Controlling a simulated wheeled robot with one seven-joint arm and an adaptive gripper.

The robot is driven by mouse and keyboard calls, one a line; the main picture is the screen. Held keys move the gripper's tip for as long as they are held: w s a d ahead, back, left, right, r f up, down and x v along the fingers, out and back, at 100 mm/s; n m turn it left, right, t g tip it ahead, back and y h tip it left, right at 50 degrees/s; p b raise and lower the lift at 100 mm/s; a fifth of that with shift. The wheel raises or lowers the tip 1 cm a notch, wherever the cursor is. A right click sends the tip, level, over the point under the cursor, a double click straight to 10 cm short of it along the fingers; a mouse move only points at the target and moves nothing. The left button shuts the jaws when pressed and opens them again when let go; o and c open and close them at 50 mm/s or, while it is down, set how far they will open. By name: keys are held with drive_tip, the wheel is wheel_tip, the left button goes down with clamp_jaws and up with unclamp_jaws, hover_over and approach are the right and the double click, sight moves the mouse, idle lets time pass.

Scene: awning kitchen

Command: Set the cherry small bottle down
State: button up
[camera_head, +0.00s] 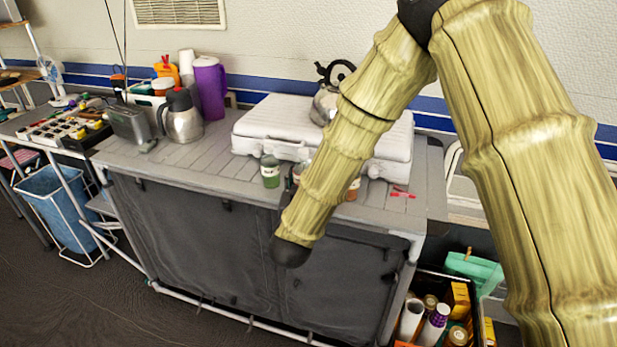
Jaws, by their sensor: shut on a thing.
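My arm reaches in from the upper right and bends down over the front of the grey counter (190,160). It ends in a dark rounded part in front of the black cloth front; no gripper fingers show, so my gripper and what it holds are hidden or out of sight. I cannot pick out the cherry small bottle for sure. A small green bottle (270,171) stands upright on the counter left of my arm. A small brownish container (298,172) peeks out at the arm's left edge. An orange-brown jar (352,189) shows partly at its right edge.
A white case (265,125) with a kettle (326,103) on it fills the counter's back. A steel jug (181,118) and purple pitcher (210,88) stand at left. Red items (402,192) lie at right. The counter's front left is clear. A filled crate (440,315) is below right.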

drive_tip(key=w, duration=0.4)
drive_tip(key=w+d, duration=0.1)
drive_tip(key=w, duration=0.1)
drive_tip(key=shift+d+f, duration=0.1)
drive_tip(key=shift+f, duration=0.15)
drive_tip(key=shift+w+f+p, duration=0.15)
drive_tip(key=shift+f+p, duration=0.15)
drive_tip(key=shift+f, duration=0.5)
drive_tip(key=shift+w+f+p, duration=0.1)
drive_tip(key=shift+f+p, duration=0.15)
drive_tip(key=shift+f, duration=0.55)
drive_tip(key=shift+f, duration=0.2)
drive_tip(key=o, duration=1)
